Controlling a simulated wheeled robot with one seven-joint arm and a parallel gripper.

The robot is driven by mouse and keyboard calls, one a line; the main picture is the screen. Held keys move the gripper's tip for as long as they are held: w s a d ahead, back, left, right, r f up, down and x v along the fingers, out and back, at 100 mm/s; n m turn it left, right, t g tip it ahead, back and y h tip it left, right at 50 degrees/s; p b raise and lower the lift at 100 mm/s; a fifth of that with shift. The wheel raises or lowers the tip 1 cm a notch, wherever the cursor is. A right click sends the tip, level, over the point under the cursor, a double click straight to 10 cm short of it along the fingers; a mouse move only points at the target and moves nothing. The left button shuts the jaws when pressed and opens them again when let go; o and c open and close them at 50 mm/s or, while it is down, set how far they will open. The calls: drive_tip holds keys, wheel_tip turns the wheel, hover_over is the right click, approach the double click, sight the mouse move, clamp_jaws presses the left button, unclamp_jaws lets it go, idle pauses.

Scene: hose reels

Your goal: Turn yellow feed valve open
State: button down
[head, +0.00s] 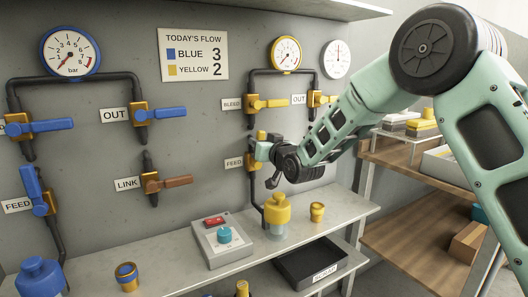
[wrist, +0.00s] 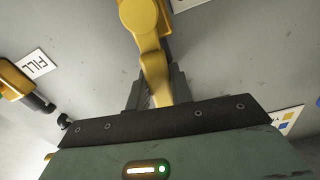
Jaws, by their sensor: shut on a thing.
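The yellow feed valve (head: 261,135) is on the right-hand pipework on the wall, beside a FEED label (head: 233,163). My gripper (head: 264,152) is at this valve and covers most of it in the head view. In the wrist view the valve's yellow handle (wrist: 155,82) runs down between my two fingers (wrist: 156,98), which are shut on it. The valve's yellow body (wrist: 143,16) shows at the top edge of that view. How far the handle is turned is hard to tell, as the gripper hides it.
Yellow BLEED (head: 268,103) and OUT (head: 318,98) valves sit above my gripper. A yellow-capped bottle (head: 277,208), a small yellow cup (head: 317,211) and a control box (head: 222,239) stand on the shelf below. Blue valves and an orange LINK valve (head: 160,183) are to the left.

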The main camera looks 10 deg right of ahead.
drive_tip(key=shift+s+a+n+b, duration=0.2)
drive_tip(key=shift+a+n+b, duration=0.3)
drive_tip(key=shift+n, duration=0.4)
drive_tip(key=c, duration=1.2)
unclamp_jaws()
drive_tip(key=shift+c, duration=0.2)
drive_tip(key=v, duration=1.7)
drive_tip(key=shift+s+b, duration=0.15)
drive_tip(key=shift+b, duration=0.3)
